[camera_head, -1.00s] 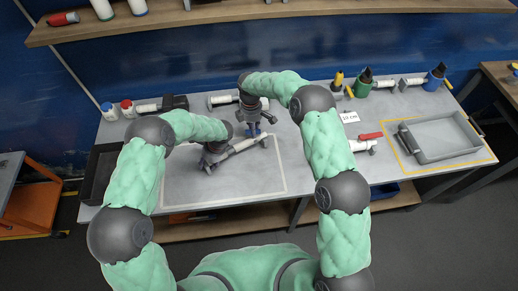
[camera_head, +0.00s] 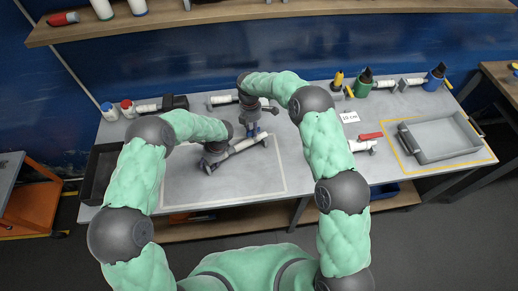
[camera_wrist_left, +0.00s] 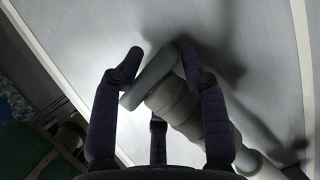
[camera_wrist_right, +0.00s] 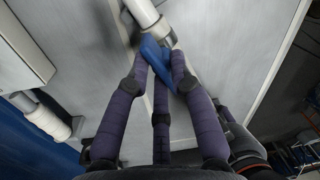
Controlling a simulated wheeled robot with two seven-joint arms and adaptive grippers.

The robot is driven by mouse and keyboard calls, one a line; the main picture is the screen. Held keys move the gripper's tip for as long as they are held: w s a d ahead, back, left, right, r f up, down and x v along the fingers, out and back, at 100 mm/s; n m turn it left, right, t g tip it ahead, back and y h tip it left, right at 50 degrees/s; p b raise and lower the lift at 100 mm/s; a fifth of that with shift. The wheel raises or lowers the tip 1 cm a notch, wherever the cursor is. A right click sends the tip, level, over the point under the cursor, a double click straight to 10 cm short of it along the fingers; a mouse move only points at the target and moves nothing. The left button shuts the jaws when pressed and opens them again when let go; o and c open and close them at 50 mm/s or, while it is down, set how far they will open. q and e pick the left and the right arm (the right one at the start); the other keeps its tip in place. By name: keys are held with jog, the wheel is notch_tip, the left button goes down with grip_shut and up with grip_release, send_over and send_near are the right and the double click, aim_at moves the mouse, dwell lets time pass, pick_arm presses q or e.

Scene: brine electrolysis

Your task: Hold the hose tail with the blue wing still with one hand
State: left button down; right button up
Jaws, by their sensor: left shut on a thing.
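A white tube with grey ends (camera_head: 243,146) lies slantwise on the table inside the pale outline. My left gripper (camera_head: 208,163) is at its lower left end. In the left wrist view, my left fingers (camera_wrist_left: 160,66) are closed on either side of a grey fitting (camera_wrist_left: 170,100) with a crosswise end. My right gripper (camera_head: 254,133) is over the tube's upper right end. In the right wrist view, the blue wing (camera_wrist_right: 156,62) sits between my right fingertips (camera_wrist_right: 160,55), beside the tube's grey collar (camera_wrist_right: 158,36). Whether both right fingers press on the wing is unclear.
A grey tray (camera_head: 450,140) stands at the right, a black bin (camera_head: 103,172) at the left. Bottles and fittings line the back, including a green one (camera_head: 362,88). A red-handled valve (camera_head: 368,139) lies right of my right arm. The outlined area's front is clear.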

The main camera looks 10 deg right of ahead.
pick_arm(q)
jog(key=shift+s+f, duration=0.15)
pick_arm(e)
jog(key=shift+o, duration=0.8)
jog(key=shift+d, duration=0.1)
jog(key=shift+r, duration=0.1)
jog(key=shift+w+r, duration=0.15)
jog(key=shift+r, duration=0.25)
pick_arm(q)
jog(key=shift+a, duration=0.1)
pick_arm(e)
notch_tip(320, 180, up, 11)
jog(key=shift+w+a, duration=0.25)
jog(key=shift+w, duration=0.1)
pick_arm(q)
jog(key=c, duration=0.6)
grip_release()
